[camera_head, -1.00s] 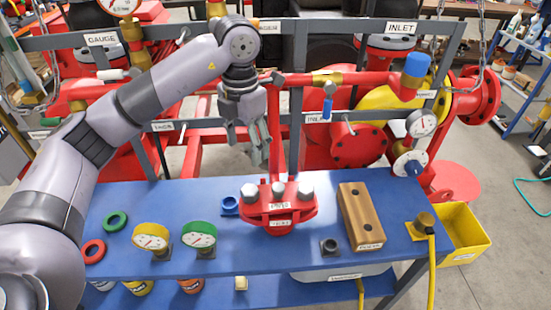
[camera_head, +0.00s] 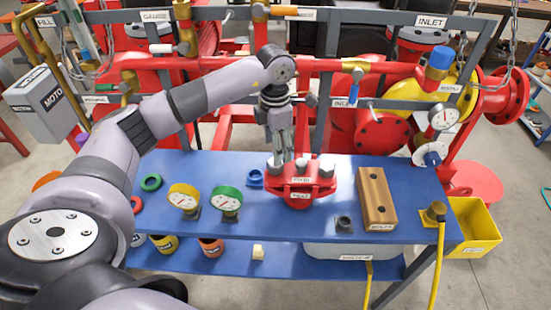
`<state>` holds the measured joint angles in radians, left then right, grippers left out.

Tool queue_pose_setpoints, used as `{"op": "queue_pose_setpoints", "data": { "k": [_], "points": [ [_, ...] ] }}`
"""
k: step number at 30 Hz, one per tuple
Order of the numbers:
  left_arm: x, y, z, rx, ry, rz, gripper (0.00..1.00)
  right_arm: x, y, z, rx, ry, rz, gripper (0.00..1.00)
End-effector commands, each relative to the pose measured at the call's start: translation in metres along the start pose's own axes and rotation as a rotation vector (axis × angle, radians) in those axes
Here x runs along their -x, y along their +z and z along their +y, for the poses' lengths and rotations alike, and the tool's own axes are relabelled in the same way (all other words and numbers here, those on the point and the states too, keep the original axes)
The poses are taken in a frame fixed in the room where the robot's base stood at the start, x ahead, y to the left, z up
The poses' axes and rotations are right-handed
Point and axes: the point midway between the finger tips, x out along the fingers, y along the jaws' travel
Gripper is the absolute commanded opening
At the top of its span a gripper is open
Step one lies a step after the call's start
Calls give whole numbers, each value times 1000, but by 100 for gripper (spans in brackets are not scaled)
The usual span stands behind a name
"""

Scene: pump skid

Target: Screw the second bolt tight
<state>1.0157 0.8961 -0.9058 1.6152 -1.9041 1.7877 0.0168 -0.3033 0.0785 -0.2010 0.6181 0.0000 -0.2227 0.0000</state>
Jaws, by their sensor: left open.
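A red flange (camera_head: 298,196) stands on the blue bench, with silver bolt heads along its top: a left bolt (camera_head: 274,165), a middle bolt (camera_head: 301,165) and a right bolt (camera_head: 326,168). My left gripper (camera_head: 284,157) points down with its fingers over the left and middle bolts. It is open, and its fingertips overlap the back of the flange. I cannot tell whether they touch a bolt. The wooden bolt block (camera_head: 376,198) is right of the flange, with dark holes in its top. My right gripper is not in view.
Yellow (camera_head: 183,198) and green (camera_head: 227,199) gauges stand left on the blue bench (camera_head: 270,230). Red pipework (camera_head: 345,66) and a grey frame rise behind. A yellow bin (camera_head: 477,226) stands at right.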

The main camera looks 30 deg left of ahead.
Motion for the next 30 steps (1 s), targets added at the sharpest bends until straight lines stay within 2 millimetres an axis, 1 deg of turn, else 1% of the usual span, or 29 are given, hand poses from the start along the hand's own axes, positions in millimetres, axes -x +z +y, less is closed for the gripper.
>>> {"op": "queue_pose_setpoints", "data": {
  "k": [1,2,5,9,12,16,24,30],
  "points": [
    [-9,-2,-1,1,-2,5,60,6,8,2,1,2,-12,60],
    [-15,-1,-1,1,-2,4,60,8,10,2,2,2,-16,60],
    [-33,-1,0,0,-1,4,60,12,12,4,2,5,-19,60],
    [-52,0,0,0,-1,2,60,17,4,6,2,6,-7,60],
    [-61,0,0,1,-1,0,60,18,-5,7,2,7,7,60],
    [-67,0,0,0,0,0,60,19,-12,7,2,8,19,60],
    [-68,0,0,0,1,0,60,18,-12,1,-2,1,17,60],
    [-68,0,0,0,1,0,46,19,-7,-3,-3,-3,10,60]
  ]
}}
